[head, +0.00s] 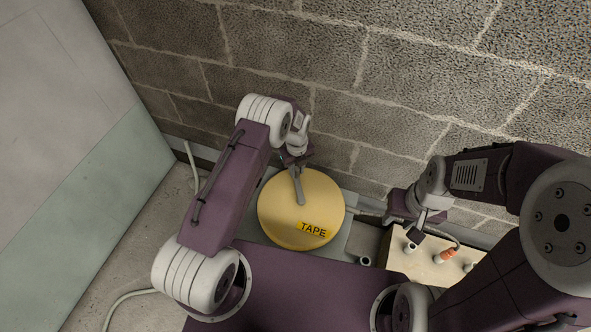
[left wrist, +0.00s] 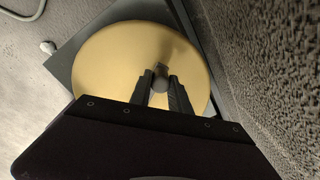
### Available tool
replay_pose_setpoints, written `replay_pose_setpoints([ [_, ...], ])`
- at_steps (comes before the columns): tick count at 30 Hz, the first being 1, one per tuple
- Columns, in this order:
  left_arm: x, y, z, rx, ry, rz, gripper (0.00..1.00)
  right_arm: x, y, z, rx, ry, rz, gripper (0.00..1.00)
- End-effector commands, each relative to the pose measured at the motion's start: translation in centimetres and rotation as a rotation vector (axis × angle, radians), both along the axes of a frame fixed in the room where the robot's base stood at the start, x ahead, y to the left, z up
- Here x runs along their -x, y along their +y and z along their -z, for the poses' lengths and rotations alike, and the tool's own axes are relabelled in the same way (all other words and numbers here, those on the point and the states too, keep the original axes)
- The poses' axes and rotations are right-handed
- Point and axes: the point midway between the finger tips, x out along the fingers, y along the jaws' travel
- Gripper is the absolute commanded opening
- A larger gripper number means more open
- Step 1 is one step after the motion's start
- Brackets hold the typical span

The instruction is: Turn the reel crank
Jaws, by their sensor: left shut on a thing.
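The reel (head: 285,218) is a round yellow disc with a "TAPE" label (head: 312,229), lying flat near the wall. Its grey crank arm (head: 300,190) runs from the middle of the disc towards the wall-side rim. My left gripper (head: 294,160) is over the outer end of the crank. In the left wrist view, the reel (left wrist: 110,62) fills the middle, and the two dark fingers (left wrist: 161,88) are shut around the dark crank knob (left wrist: 161,70). My right gripper (head: 414,236) is above the wooden block at the right, and its fingers are too small to read.
The wooden block (head: 425,268) holds several small fittings, one with an orange part (head: 446,256). The reel sits on a grey plate (head: 343,240) by the block wall (head: 330,90). A pale panel (head: 95,190) borders the left.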

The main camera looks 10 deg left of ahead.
Motion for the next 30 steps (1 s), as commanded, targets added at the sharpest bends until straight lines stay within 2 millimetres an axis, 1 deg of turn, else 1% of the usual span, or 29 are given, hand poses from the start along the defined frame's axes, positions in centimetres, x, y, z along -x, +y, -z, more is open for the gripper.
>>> replay_pose_setpoints([
  [9, -0.1, -0.2, -0.1, 0.003, -0.002, -0.003, 0.0, 0.0, 0.0, 0.0, 0.0, 0.0, 0.0, 0.36],
  [10, -0.1, -0.2, -0.1, 0.003, -0.002, -0.003, 0.26, 0.0, 0.0, 0.0, 0.0, 0.0, 0.0, 0.36],
  [11, -0.1, -0.2, -0.1, 0.003, -0.002, -0.003, 0.34, 0.0, 0.0, 0.0, 0.0, 0.0, 0.0, 0.36],
  [12, -0.1, -0.2, -0.1, 0.002, -0.002, -0.002, 0.45, 0.0, 0.0, 0.0, 0.0, 0.0, 0.0, 0.36],
  [20, 0.0, -0.1, 0.0, 0.002, -0.001, -0.001, 0.45, 0.0, 0.0, 0.0, 0.0, 0.0, 0.0, 0.36],
  [22, 0.0, -0.1, -0.4, 0.002, -0.001, -0.001, 0.45, 0.0, 0.0, -0.2, 0.0, 0.0, 0.0, 0.36],
  [25, -0.1, -0.1, -2.0, 0.002, -0.001, -0.001, 0.45, 0.0, 0.0, -0.8, 0.0, 0.0, 0.0, 0.36],
  [30, -0.1, -0.1, -6.0, 0.002, -0.003, -0.001, 0.45, 0.0, 0.0, -2.0, 0.0, 0.0, 0.0, 0.36],
])
